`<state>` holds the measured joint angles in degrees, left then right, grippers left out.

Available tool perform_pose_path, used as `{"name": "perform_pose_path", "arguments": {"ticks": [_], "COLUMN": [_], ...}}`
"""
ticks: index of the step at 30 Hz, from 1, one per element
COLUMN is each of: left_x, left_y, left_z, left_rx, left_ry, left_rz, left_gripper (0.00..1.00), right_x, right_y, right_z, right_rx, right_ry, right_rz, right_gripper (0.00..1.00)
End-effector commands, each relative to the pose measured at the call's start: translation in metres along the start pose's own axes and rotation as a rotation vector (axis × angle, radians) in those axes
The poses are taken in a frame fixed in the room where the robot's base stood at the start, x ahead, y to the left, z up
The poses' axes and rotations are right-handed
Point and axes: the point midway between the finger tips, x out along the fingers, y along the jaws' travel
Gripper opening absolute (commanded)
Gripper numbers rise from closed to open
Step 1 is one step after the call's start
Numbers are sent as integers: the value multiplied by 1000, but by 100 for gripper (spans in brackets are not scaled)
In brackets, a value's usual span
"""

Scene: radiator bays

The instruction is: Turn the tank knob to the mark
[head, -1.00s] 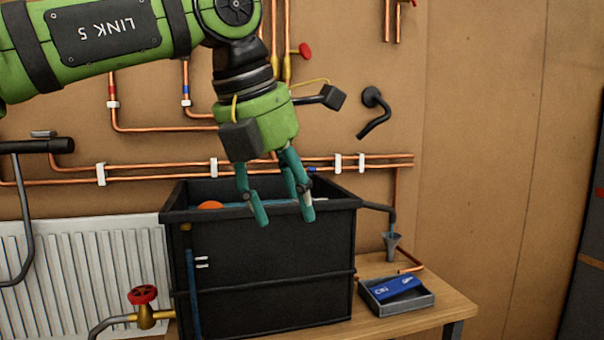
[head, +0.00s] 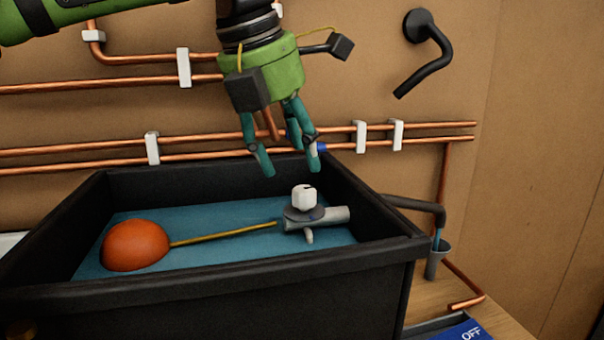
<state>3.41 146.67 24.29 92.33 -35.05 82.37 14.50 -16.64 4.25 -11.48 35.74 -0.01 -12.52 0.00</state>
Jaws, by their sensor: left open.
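The black tank (head: 215,285) stands open-topped and holds blue water. Inside it, at the right, the white tank knob (head: 304,197) sits on a dark round disc (head: 305,213) above a grey valve body (head: 330,217). The knob has a small dark line on its face; I cannot make out the mark. My left gripper (head: 290,172) is open and empty, with its teal fingers pointing down, above and slightly left of the knob, apart from it. My right gripper does not show.
An orange float (head: 136,246) on a yellow rod (head: 222,235) lies in the tank, left of the valve. Copper pipes (head: 60,153) run along the wall behind. A black wall hook (head: 428,55), an overflow funnel (head: 437,260) and a tray with a blue OFF tag (head: 465,332) are at the right.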

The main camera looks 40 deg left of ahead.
Motion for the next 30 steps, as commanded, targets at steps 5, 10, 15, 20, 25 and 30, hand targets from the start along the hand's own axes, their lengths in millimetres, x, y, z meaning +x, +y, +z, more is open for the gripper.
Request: {"name": "perform_pose_path", "arguments": {"ticks": [5,10,15,20,25,30], "left_x": [28,49,58,59,58,58], "left_y": [0,0,0,0,0,0], "left_z": [0,0,0,0,0,0], "left_rx": [0,0,-1,-1,-1,-1], "left_ry": [5,2,1,0,-1,-3], "left_rz": [2,1,0,0,0,-1], "left_gripper": [54,54,54,54,10,0], "right_x": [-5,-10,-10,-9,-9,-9], "right_y": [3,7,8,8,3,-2], "right_z": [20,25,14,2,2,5], "right_rx": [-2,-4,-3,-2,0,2], "right_ry": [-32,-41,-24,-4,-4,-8], "right_rz": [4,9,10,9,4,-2], "right_gripper": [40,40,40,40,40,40]}}
